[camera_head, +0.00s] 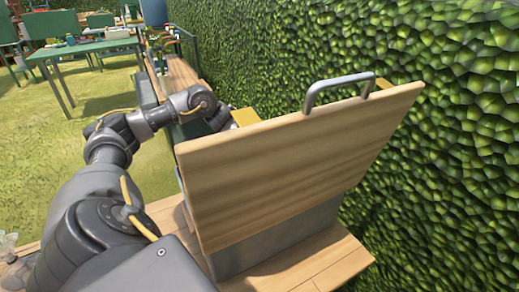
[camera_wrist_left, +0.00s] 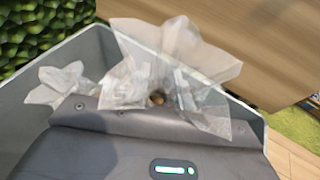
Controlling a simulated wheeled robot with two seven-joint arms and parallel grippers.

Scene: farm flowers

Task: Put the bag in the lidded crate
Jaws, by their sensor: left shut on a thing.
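The lidded crate is a grey box (camera_head: 275,245) with its wooden lid (camera_head: 290,155) standing raised, a grey handle (camera_head: 340,88) on the lid's top edge. In the left wrist view, the crate's pale grey wall (camera_wrist_left: 75,47) and the lid (camera_wrist_left: 225,30) show around my gripper. My left gripper (camera_wrist_left: 155,105) is shut on the clear, crumpled bag (camera_wrist_left: 185,55), with a small brown thing visible at it. The gripper appears to be over or within the crate's opening; its exact depth is unclear. In the head view the lid hides the bag and my fingertips.
A tall green hedge (camera_head: 430,150) stands close along the right. Wooden boards (camera_head: 315,268) lie under the crate. A long wooden-topped bench (camera_head: 180,75) runs behind it. A green table (camera_head: 85,47) stands on the grass at the far left. Open grass lies left of my arm.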

